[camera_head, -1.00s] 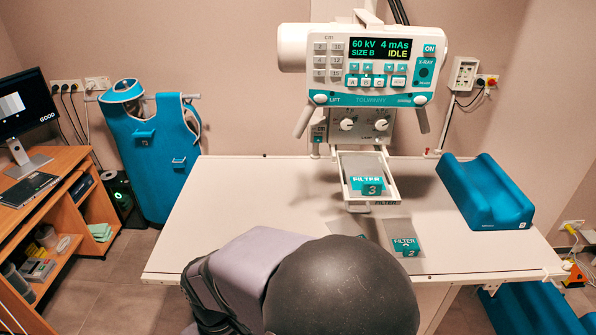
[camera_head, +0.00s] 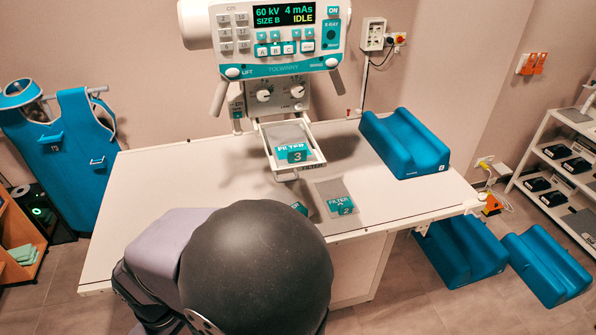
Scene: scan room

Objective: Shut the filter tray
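The filter tray (camera_head: 264,146) is a white-rimmed tray sticking out toward me from under the X-ray unit (camera_head: 284,94), above the table. A filter plate with a teal tag marked 3 (camera_head: 295,153) lies in it. The word FILTER shows below its front edge. Another teal tag (camera_head: 299,208) is mostly hidden behind the dark dome of my arm. My gripper is not in view.
The white table (camera_head: 135,215) has free room on the left. A blue cushion (camera_head: 405,143) lies at its right back, and more blue cushions (camera_head: 462,250) lie on the floor. A shelf (camera_head: 560,150) stands at far right. The display reads IDLE.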

